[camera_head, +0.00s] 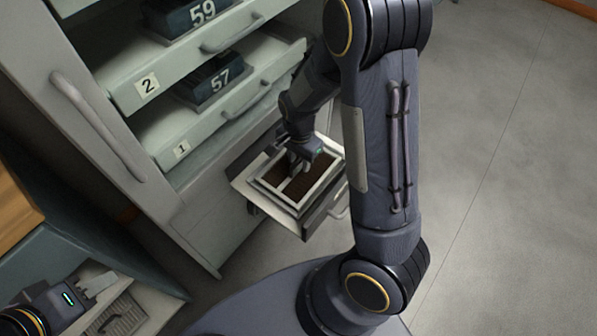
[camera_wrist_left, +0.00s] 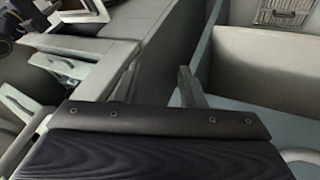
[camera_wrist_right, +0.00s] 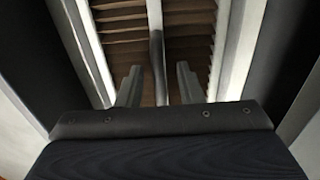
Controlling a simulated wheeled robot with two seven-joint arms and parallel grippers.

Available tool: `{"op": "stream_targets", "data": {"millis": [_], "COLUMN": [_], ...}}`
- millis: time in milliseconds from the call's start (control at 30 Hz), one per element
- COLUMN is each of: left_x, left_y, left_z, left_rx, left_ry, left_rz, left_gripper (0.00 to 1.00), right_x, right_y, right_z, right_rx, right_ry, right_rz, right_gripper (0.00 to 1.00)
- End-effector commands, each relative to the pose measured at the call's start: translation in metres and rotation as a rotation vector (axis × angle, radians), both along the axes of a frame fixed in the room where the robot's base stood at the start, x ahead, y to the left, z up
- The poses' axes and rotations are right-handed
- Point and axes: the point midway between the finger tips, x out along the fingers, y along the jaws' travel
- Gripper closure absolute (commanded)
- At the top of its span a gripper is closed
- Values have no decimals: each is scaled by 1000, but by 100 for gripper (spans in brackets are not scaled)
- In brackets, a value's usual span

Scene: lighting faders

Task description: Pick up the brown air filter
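The brown air filter (camera_head: 317,192) lies in the open bottom drawer of the cabinet. It has a pale frame, brown pleats and a pale middle bar. In the right wrist view the pleats (camera_wrist_right: 122,45) fill the space between the frame sides. My right gripper (camera_head: 297,168) reaches down over the filter. Its fingers (camera_wrist_right: 158,86) are apart, one on each side of the middle bar; whether they touch it I cannot tell. My left gripper (camera_head: 100,283) is at the lower left, away from the filter. Its fingers (camera_wrist_left: 158,86) are apart with nothing held between them.
The grey cabinet (camera_head: 190,218) has shelf drawers above, holding dark boxes marked 59 (camera_head: 190,16) and 57 (camera_head: 210,80). A pale slatted item (camera_head: 122,317) lies near my left gripper. A wooden block (camera_head: 15,212) is at the left edge. The floor to the right is clear.

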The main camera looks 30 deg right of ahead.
Motion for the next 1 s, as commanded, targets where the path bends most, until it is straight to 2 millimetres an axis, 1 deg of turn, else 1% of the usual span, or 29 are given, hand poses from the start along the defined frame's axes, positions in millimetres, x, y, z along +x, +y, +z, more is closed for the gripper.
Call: {"op": "stream_targets", "data": {"millis": [33,233,267,500,867,1000], "left_x": [0,0,0,0,0,0], "left_y": [0,0,0,0,0,0], "left_z": [-4,-2,-2,-2,-2,2], "left_rx": [0,0,0,0,0,0], "left_ry": [0,0,0,0,0,0], "left_rz": [0,0,0,0,0,0], "left_gripper": [64,64,64,64,64,64], "right_x": [0,0,0,0,0,0], "right_y": [0,0,0,0,0,-1], "right_z": [-6,-5,-5,-5,-5,0], "right_rx": [0,1,1,1,0,0], "right_ry": [2,0,0,0,-1,-1], "right_rz": [0,1,1,1,1,0], "right_gripper": [66,66,68,99,100,100]}}
